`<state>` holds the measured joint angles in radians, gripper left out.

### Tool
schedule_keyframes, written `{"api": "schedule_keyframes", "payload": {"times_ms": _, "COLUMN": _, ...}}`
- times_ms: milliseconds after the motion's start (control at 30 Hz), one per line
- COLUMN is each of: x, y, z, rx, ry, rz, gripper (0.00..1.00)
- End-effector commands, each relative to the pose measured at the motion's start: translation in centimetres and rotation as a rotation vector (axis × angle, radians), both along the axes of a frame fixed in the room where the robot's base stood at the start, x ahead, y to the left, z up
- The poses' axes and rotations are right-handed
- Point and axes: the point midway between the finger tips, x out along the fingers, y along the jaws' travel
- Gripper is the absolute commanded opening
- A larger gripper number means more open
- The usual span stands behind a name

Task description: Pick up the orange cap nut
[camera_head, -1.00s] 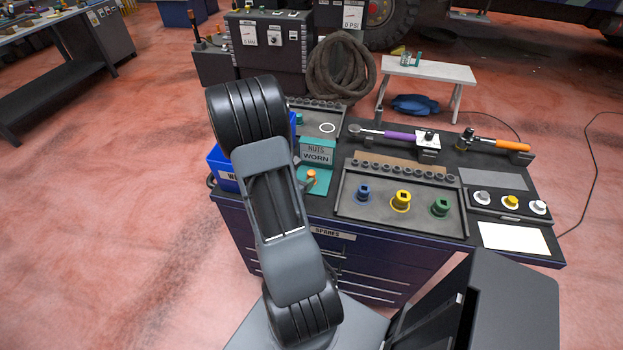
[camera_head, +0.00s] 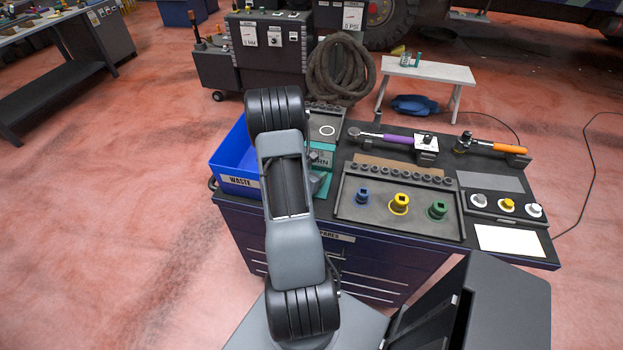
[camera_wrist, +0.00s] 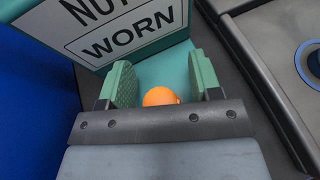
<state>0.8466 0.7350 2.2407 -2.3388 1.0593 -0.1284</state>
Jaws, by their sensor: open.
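The orange cap nut (camera_wrist: 160,97) shows as a rounded orange top in the wrist view. It is between the two green finger pads of my gripper (camera_wrist: 161,86), which is open. A gap shows on each side of the nut, and its lower part is hidden behind the gripper's dark front bar. The nut is at the teal holder (camera_wrist: 172,66), in front of the sign reading "WORN" (camera_wrist: 125,30). In the head view my arm hides the nut and my gripper, and only part of the teal holder (camera_head: 320,180) shows.
A blue waste bin (camera_head: 235,158) stands just left of the holder; its wall (camera_wrist: 35,100) is close in the wrist view. A grey socket tray (camera_head: 375,225) with blue, yellow and green sockets lies to the right.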

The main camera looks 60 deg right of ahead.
Motion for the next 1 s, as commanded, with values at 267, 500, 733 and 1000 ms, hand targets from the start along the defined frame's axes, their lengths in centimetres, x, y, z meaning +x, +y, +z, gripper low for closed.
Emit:
{"api": "schedule_keyframes", "payload": {"times_ms": 267, "x": 0.01, "y": 0.08, "z": -0.02, "rx": 0.0, "ry": 0.0, "rz": 0.0, "gripper": 0.48}}
{"api": "schedule_keyframes", "payload": {"times_ms": 500, "x": 0.01, "y": 0.09, "z": -0.02, "rx": 0.0, "ry": 0.0, "rz": 0.0, "gripper": 0.25}}
{"api": "schedule_keyframes", "payload": {"times_ms": 733, "x": 0.01, "y": 0.1, "z": -0.01, "rx": 0.0, "ry": 0.0, "rz": 0.0, "gripper": 0.03}}
{"api": "schedule_keyframes", "payload": {"times_ms": 1000, "x": 0.02, "y": 0.09, "z": 0.12, "rx": 0.0, "ry": 0.0, "rz": 0.001, "gripper": 0.0}}
